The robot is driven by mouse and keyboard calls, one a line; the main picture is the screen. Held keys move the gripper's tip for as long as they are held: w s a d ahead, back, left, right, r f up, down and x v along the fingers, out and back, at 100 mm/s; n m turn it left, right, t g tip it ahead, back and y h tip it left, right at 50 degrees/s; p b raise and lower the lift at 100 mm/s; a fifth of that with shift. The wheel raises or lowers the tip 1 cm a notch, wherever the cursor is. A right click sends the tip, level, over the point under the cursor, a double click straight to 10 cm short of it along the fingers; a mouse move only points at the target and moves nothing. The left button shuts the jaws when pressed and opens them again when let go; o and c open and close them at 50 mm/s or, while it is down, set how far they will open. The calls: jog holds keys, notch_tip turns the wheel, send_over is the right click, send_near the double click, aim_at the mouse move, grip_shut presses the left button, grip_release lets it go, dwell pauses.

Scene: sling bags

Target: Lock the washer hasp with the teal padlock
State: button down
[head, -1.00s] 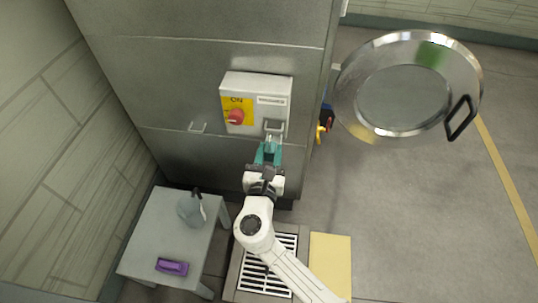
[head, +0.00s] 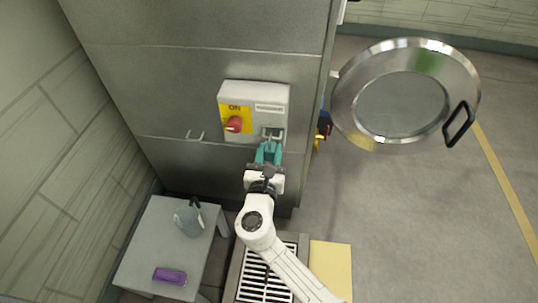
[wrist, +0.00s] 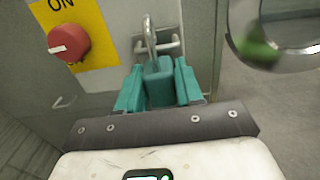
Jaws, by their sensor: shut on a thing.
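My gripper (head: 268,153), with teal fingers, is shut on the teal padlock (wrist: 158,83). The padlock is upright between the fingers in the wrist view, its silver shackle (wrist: 150,38) pointing up. The shackle overlaps the metal hasp (wrist: 172,44) at the lower right of the grey switch box; I cannot tell whether it passes through. In the head view the hasp (head: 273,133) sits just above my fingertips, and the fingers mostly hide the padlock.
The switch box (head: 268,96) has a red knob (head: 234,124) on a yellow plate. A round steel door (head: 350,103) stands open at right. A grey table (head: 150,238) at lower left carries a spray bottle (head: 188,218) and a purple object (head: 170,276).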

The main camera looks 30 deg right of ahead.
jog(key=shift+w+d, duration=0.2)
jog(key=shift+w+d, duration=0.15)
jog(key=shift+w, duration=0.15)
jog(key=shift+w+d+b, duration=0.3)
jog(key=shift+w+d, duration=0.05)
jog(key=shift+w, duration=0.1)
jog(key=shift+f, duration=0.15)
dwell(0.4)
grip_release()
dwell(0.8)
jog(key=shift+p+v, duration=1.2)
jog(key=shift+v, duration=2.35)
jog(key=shift+d, duration=0.1)
